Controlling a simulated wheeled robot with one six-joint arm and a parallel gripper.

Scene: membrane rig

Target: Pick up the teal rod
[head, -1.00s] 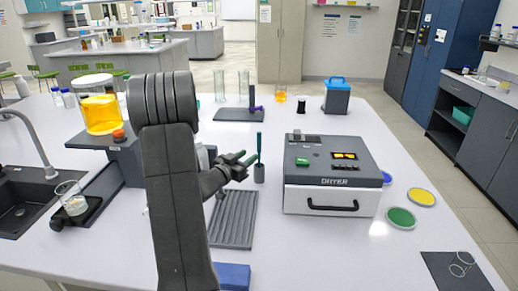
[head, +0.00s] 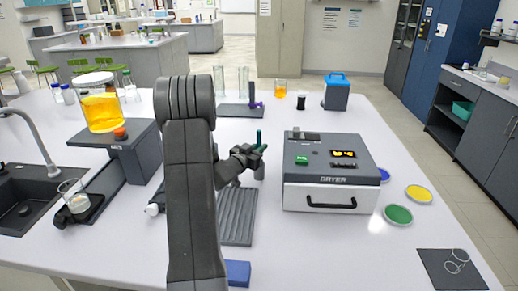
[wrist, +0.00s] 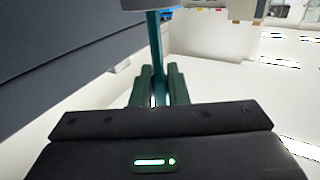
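The teal rod (head: 258,137) stands upright just left of the dryer in the head view, its lower part hidden by my gripper (head: 254,160). In the wrist view the rod (wrist: 155,45) runs down between the two fingers of my gripper (wrist: 160,88). The fingers look apart, with a gap on the right of the rod. Whether the left finger touches it I cannot tell. A grey round piece (wrist: 150,4) shows at the rod's far end in the wrist view.
The dryer (head: 331,190) stands close on the right of my gripper. A ribbed grey tray (head: 237,218) lies in front, with a blue block (head: 238,272) nearer. Glass cylinders (head: 243,85) stand behind. Green (head: 398,214) and yellow (head: 419,193) discs lie right of the dryer.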

